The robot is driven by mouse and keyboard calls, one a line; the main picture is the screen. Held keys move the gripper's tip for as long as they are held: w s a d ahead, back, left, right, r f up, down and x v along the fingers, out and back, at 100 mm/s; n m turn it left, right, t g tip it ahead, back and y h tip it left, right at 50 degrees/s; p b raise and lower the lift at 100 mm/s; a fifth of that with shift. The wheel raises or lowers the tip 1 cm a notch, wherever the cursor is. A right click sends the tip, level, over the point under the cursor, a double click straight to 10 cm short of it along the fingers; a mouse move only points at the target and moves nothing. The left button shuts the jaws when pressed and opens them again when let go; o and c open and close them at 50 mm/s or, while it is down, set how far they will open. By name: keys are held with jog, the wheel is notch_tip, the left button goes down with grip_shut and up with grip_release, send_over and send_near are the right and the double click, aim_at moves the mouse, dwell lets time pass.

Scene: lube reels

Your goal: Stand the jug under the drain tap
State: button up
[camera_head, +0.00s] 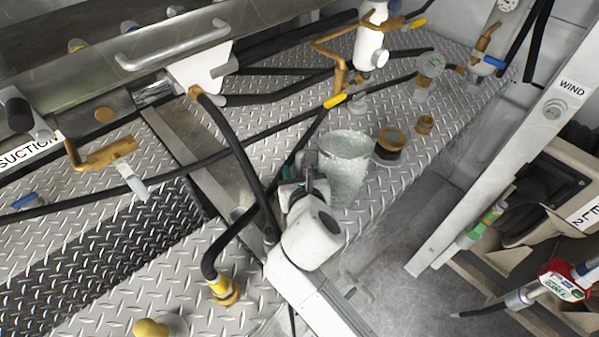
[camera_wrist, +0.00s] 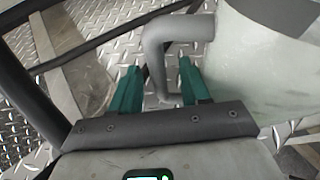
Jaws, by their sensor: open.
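The jug (camera_head: 345,165), a pale grey galvanised vessel, stands upright on the tread-plate deck, right behind my gripper (camera_head: 305,182). In the wrist view the jug (camera_wrist: 265,70) fills the upper right, and its grey handle (camera_wrist: 178,28) reaches left and bends down. My gripper (camera_wrist: 159,64) has its two teal fingers apart. The lower part of the handle shows between them, with gaps on both sides. A brass tap with a yellow lever (camera_head: 335,100) is behind the jug, below a white filter body (camera_head: 369,48). I cannot tell for sure which tap is the drain tap.
A dark, brass-topped fitting (camera_head: 390,143) and a small brass fitting (camera_head: 425,124) sit right of the jug. A black hose (camera_head: 240,150) runs down left of my gripper. A steel post (camera_head: 490,190) rises at the right. Another brass tap (camera_head: 105,155) is at the left.

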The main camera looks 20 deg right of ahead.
jog(key=v, duration=1.2)
jog(key=shift+d, duration=0.15)
